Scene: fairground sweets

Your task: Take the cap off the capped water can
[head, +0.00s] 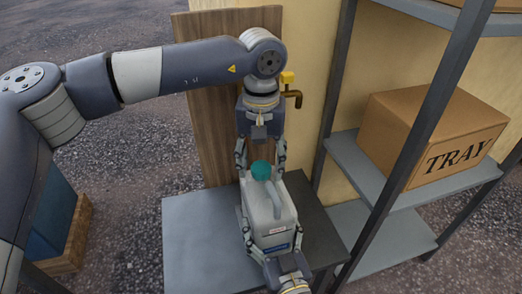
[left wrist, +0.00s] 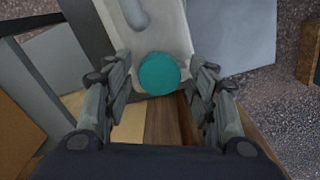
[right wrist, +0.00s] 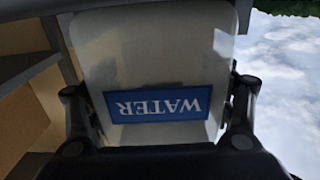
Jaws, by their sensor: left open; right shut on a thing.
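The water can (head: 267,210) is a pale grey-white jug standing upright on a grey table. Its blue WATER label shows in the right wrist view (right wrist: 157,104). A teal cap (head: 261,170) sits on its top; it also shows in the left wrist view (left wrist: 159,74). My left gripper (head: 259,172) points down from above, open, with its fingers on either side of the cap and apart from it. My right gripper (head: 268,236) is shut on the water can's body from the near side. The can's far lower side is hidden.
The grey table (head: 195,240) is bare left of the can. A metal shelf (head: 362,160) with a cardboard TRAY box (head: 410,125) stands to the right. A wooden crate (head: 76,235) is at the left.

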